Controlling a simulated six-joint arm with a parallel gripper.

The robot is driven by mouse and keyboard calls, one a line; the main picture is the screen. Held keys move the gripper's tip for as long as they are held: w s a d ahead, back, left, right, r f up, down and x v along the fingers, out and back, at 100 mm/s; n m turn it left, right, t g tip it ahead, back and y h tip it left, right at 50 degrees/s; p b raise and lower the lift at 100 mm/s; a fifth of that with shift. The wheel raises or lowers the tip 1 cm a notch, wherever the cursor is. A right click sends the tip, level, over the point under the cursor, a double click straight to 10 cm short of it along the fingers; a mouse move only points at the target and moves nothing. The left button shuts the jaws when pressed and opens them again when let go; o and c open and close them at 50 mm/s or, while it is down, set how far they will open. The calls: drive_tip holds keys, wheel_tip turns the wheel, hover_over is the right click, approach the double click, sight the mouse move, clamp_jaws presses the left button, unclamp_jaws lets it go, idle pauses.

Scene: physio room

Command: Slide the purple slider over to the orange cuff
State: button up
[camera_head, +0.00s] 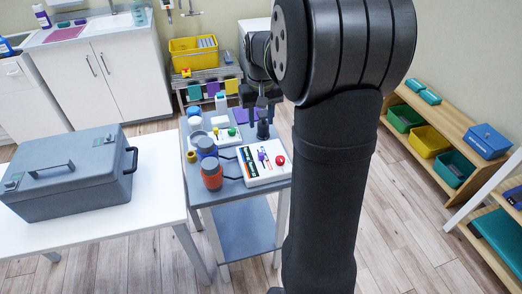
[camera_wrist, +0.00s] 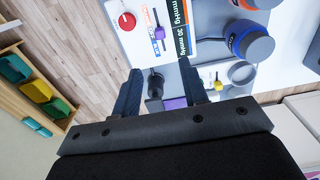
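The purple slider (camera_head: 263,156) sits in the track of a white panel (camera_head: 250,178) on the trolley; it also shows in the wrist view (camera_wrist: 160,33), between small orange and blue labels. The orange cuff (camera_head: 212,178) stands left of the panel in the head view; only its edge shows at the top of the wrist view (camera_wrist: 251,4). The blue cuff (camera_head: 206,148) stands just behind it. My gripper (camera_head: 258,112) is above the back of the trolley, fingers apart (camera_wrist: 160,72), clear of the slider. A black upright object shows between the fingers.
A second panel (camera_head: 222,136) with green and yellow knobs lies behind the first. A red knob (camera_head: 281,160) is beside the slider. Bottles and small items crowd the trolley's left back. A white table (camera_head: 150,205) with a grey case (camera_head: 70,175) stands left.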

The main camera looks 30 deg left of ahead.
sight(261, 153)
wheel_tip(261, 153, down, 14)
drive_tip(key=shift+r, duration=0.25)
drive_tip(key=shift+c, duration=0.4)
clamp_jaws()
